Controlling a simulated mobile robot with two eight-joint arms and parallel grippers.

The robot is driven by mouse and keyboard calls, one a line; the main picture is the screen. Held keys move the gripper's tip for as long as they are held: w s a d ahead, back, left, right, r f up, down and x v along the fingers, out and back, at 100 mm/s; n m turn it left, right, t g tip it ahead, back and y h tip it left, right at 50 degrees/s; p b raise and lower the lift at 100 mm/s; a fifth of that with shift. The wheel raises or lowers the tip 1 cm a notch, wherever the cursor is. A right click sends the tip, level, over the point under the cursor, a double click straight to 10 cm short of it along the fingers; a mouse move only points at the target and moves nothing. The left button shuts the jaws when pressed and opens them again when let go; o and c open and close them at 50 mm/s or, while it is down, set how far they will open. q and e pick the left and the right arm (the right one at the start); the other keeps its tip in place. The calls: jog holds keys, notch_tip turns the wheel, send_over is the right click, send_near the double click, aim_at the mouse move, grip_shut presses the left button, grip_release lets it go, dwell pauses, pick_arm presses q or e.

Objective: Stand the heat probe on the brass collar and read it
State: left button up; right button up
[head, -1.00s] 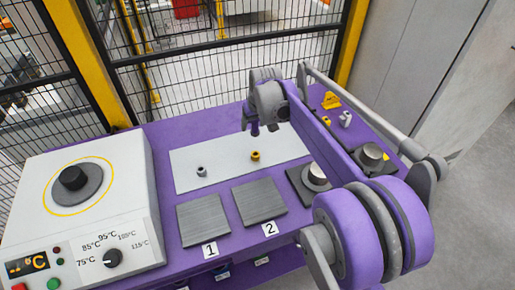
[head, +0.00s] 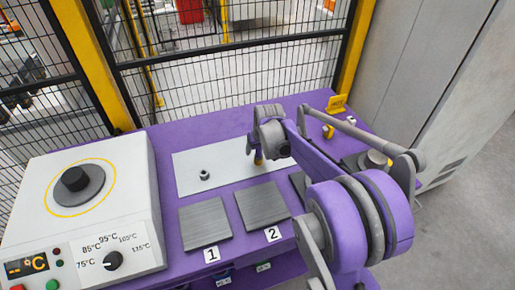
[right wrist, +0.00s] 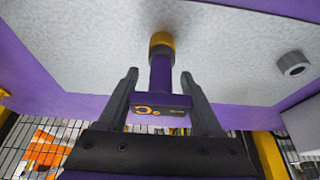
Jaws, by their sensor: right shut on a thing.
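The brass collar (head: 258,158) stands on the pale plate (head: 186,178), just below my right gripper (head: 252,146). In the right wrist view my right gripper (right wrist: 161,88) is shut on the purple heat probe (right wrist: 161,80). The probe's stem runs to a grey end that meets the brass collar (right wrist: 162,40) in the picture; I cannot tell whether they touch. The probe's small display shows orange marks too small to read. My left gripper is not in view.
A grey collar (head: 204,175) stands on the plate, left of the brass one. Pads 1 (head: 205,222) and 2 (head: 262,208) lie in front. A white heater box (head: 100,240) stands at left.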

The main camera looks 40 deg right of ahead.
jog(key=shift+f, duration=0.2)
jog(key=o, duration=1.4)
jog(key=shift+r, duration=0.15)
jog(key=shift+s+r, duration=0.1)
jog(key=shift+r, duration=0.2)
jog(key=p+v, duration=0.1)
jog(key=v, duration=1)
jog(key=s+a+f+n, duration=0.1)
jog(key=s+a+f, duration=0.2)
jog(key=s+a, duration=0.4)
jog(key=s+a+f+n+y, duration=0.1)
jog(key=s+a+f, duration=0.3)
jog(key=s+a, duration=0.2)
jog(key=s+a+f+n, duration=0.1)
jog(key=s+a+f, duration=0.2)
jog(key=s+a, duration=0.4)
jog(key=shift+s+a+f+n+t, duration=0.25)
jog(key=shift+s+a+n+t, duration=0.05)
jog(key=shift+s+a, duration=0.1)
jog(key=shift+w, duration=0.1)
jog(key=shift+r+p, duration=0.15)
jog(key=shift+p, duration=0.15)
